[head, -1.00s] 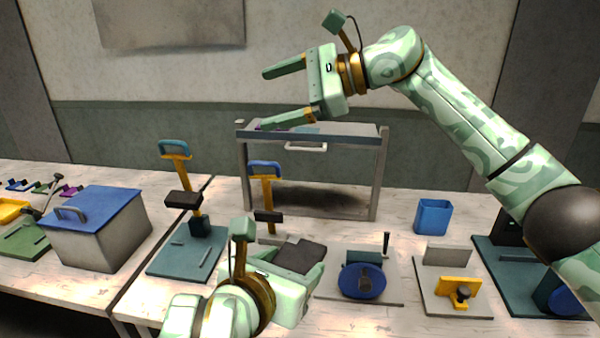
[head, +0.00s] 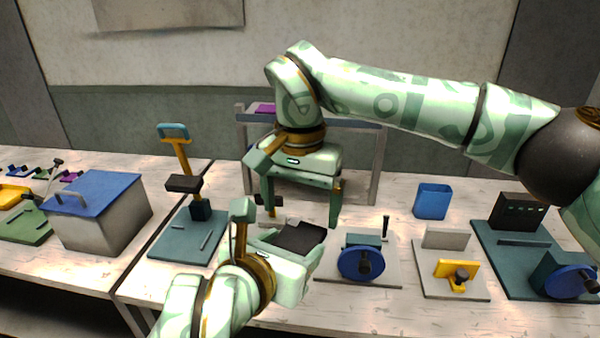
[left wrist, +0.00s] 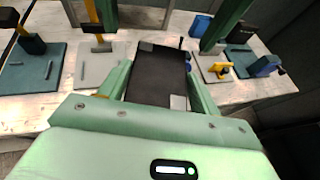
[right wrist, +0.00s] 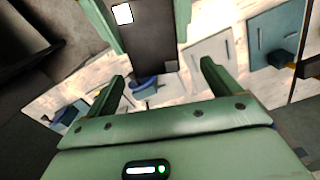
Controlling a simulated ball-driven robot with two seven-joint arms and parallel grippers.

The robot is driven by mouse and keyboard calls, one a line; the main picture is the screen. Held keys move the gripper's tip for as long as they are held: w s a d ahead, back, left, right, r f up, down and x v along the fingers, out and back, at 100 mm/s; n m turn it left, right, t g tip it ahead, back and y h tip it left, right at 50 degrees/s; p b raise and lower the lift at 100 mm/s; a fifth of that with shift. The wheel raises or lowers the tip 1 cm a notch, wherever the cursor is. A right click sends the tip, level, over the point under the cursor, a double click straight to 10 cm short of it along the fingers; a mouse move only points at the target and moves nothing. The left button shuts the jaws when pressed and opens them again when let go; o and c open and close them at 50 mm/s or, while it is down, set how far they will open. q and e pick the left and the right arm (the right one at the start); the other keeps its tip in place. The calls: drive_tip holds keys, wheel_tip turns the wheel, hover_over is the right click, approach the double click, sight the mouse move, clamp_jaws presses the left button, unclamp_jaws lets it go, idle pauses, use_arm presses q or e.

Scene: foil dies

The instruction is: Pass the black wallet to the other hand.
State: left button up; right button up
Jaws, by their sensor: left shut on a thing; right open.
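The black wallet (head: 301,237) is a flat dark slab with small pale patches near its ends. My left gripper (head: 292,252) is shut on it and holds it above the table. In the left wrist view the wallet (left wrist: 155,75) extends out from between the left fingers. My right gripper (head: 303,214) is open and empty, pointing down just above and behind the wallet. Its fingers are spread wider than the wallet. In the right wrist view the wallet's free end (right wrist: 153,45) lies around the level of the right fingertips, between them; I see no contact.
Behind the right gripper stands a grey frame (head: 376,165). On the table are a press with a blue wheel (head: 361,262), a yellow fixture (head: 455,273), a blue cup (head: 432,201), a teal-based press (head: 187,237) and a blue-lidded box (head: 100,215).

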sight(300, 228)
drive_tip(key=shift+f, duration=1.8)
drive_tip(key=shift+a, duration=0.1)
drive_tip(key=c, duration=1.1)
use_arm(q)
drive_tip(key=o, duration=1.1)
drive_tip(key=shift+f, duration=0.1)
